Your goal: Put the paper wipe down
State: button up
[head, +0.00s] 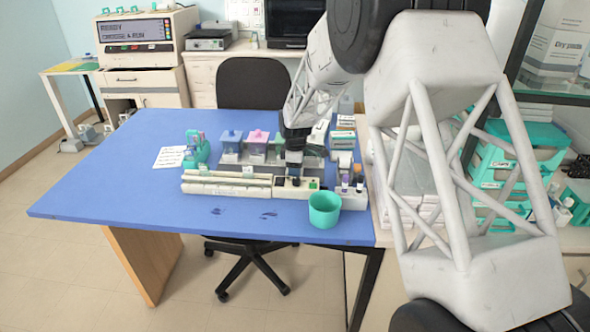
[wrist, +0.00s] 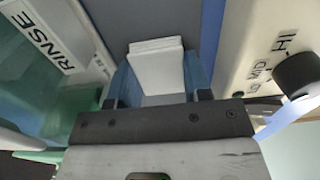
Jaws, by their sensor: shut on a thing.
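The paper wipe (wrist: 157,66) is a white folded pad in the wrist view, held between the two fingers of my gripper (wrist: 157,92). My gripper is shut on it. In the head view my gripper (head: 294,170) points down over the staining gear near the middle right of the blue table (head: 120,190). The wipe cannot be made out in the head view, so its height above the surface is hard to tell.
A container labelled RINSE (wrist: 40,40) is close on the left in the wrist view, and a device with a black knob (wrist: 297,73) on the right. In the head view a teal cup (head: 324,210) stands in front. The table's left side is mostly clear.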

jog(key=o, duration=1)
jog(key=shift+c, duration=0.2)
notch_tip(320, 180, up, 12)
jog(key=shift+r, duration=0.1)
dwell(0.8)
